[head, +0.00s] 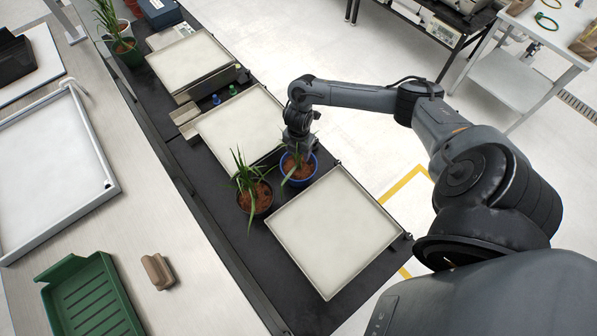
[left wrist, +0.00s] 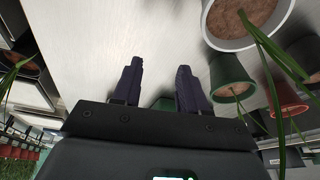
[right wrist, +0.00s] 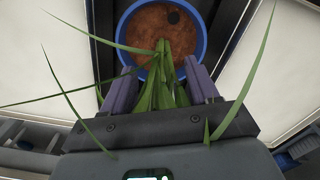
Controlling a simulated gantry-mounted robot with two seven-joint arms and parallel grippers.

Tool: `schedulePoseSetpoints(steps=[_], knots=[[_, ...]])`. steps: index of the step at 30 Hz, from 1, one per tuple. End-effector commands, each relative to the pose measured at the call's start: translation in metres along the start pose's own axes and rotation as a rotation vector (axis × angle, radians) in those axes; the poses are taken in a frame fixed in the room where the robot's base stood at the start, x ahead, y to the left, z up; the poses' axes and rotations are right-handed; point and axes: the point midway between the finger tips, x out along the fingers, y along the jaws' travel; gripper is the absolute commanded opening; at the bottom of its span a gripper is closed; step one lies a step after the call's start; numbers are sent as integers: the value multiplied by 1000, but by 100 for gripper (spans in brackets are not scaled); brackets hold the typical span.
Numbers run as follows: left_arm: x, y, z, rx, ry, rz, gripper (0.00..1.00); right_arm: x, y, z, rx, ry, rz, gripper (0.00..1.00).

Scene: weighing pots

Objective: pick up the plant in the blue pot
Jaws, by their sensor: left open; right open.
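The blue pot (head: 299,181) holds brown soil and a plant with long green leaves. It stands on the black bench between two pale trays. My right gripper (head: 299,146) is directly above it, pointing down. In the right wrist view, the open fingers (right wrist: 162,84) stand on either side of the plant's leaves (right wrist: 160,92), with the blue rim (right wrist: 122,42) beyond them. Whether the fingers touch the leaves I cannot tell. My left gripper (left wrist: 158,82) is open and empty in the left wrist view and is outside the head view.
A dark pot (head: 256,203) with a spiky plant stands close left of the blue pot. A pale tray (head: 335,232) lies to its right, another tray (head: 240,128) behind. In the left wrist view, white (left wrist: 242,42), green (left wrist: 228,73) and red (left wrist: 286,98) pots are at the right.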

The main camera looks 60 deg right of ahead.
Motion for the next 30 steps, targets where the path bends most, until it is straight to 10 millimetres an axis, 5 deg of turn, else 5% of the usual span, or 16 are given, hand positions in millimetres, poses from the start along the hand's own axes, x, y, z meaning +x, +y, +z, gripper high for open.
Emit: schedulePoseSetpoints(steps=[12,21,30], knots=[[16,-1,7,4,-4,-4,43,47,-2,-4,1,0,-2,59],[16,1,6,-4,-3,3,43,50,-2,-3,0,-1,-1,59],[16,2,6,-8,-3,6,43,50,-2,-3,0,0,-1,13]])
